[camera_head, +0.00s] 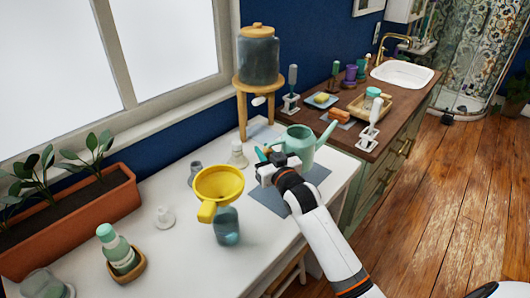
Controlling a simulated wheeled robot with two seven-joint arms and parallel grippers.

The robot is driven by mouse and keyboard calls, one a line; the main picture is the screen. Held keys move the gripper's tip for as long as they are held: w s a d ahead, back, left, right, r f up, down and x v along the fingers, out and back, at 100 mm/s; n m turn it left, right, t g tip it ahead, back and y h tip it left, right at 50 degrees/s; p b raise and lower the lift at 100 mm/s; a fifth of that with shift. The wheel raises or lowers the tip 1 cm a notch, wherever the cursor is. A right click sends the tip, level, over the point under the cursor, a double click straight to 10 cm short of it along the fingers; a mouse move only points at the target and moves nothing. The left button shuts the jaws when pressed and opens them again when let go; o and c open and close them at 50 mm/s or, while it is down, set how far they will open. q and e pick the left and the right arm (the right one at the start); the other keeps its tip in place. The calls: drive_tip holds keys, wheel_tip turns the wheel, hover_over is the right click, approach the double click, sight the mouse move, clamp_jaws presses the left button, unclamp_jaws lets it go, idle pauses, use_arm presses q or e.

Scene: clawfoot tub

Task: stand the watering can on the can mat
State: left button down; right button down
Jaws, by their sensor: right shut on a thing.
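The mint-green watering can (301,147) stands roughly upright over the back part of the flat grey can mat (316,174), near the right end of the white table. Its spout points to the upper right. My right gripper (267,165) is at the can's left side, shut on it at its handle side. The gripper and wrist hide part of the can's lower left and the middle of the mat. I cannot tell whether the can's base touches the mat. My left gripper is not in view.
A yellow funnel (219,182) sits on a blue-green jar (227,226) left of my right arm. A plant trough (75,220) and a soap bottle (117,248) are further left. A wooden stand (258,81) with a glass dispenser (259,58) rises behind. The wooden counter (345,138) adjoins on the right.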

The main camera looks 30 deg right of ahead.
drive_tip(key=shift+r, duration=0.2)
drive_tip(key=shift+f+b, duration=1.7)
drive_tip(key=shift+f, duration=1.3)
drive_tip(key=shift+p, duration=0.3)
drive_tip(key=shift+r+p, duration=0.1)
drive_tip(key=shift+p, duration=0.2)
drive_tip(key=shift+f+b, duration=0.45)
drive_tip(key=shift+f, duration=0.3)
